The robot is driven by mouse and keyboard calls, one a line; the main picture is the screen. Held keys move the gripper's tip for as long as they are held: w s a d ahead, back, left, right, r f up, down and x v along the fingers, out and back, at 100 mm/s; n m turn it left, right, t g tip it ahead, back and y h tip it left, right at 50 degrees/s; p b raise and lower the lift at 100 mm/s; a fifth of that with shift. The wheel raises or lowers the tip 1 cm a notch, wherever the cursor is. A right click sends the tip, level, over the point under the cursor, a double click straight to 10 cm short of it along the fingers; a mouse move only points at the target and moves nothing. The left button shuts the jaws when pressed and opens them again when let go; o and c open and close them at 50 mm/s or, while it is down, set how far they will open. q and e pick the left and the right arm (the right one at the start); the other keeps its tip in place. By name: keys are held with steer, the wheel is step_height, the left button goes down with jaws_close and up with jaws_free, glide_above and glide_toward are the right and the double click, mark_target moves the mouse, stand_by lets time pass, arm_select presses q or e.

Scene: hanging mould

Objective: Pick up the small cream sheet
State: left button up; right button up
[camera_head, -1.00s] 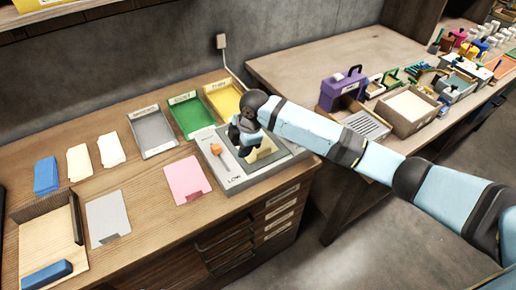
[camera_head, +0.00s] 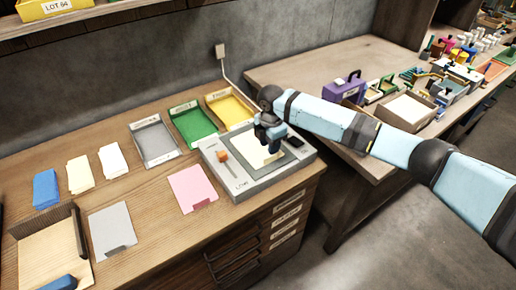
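A small cream sheet (camera_head: 251,157) lies on the bed of a grey device (camera_head: 238,184) with an orange-knobbed slider (camera_head: 222,155) and a "LOW" label. My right gripper (camera_head: 272,147) points down over the sheet's right part and hides some of it. Its fingertips are dark and small, so I cannot tell whether they are open or shut, or whether they touch the sheet. Two stacks of cream or white sheets, one (camera_head: 80,174) beside the other (camera_head: 112,159), lie at the left of the bench. My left gripper is not in view.
Grey (camera_head: 154,139), green (camera_head: 193,123) and yellow (camera_head: 228,109) trays stand behind the device. A pink sheet (camera_head: 193,188), a grey sheet (camera_head: 112,228) and blue pieces (camera_head: 46,188) lie leftward. A wooden tray (camera_head: 50,258) is at front left. The right bench holds a purple box (camera_head: 343,88).

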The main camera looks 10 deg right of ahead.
steer(key=shift+d+f, duration=0.15)
steer(key=shift+f, duration=1.3)
steer(key=shift+d+f, duration=0.1)
steer(key=shift+f, duration=1.35)
jaws_close()
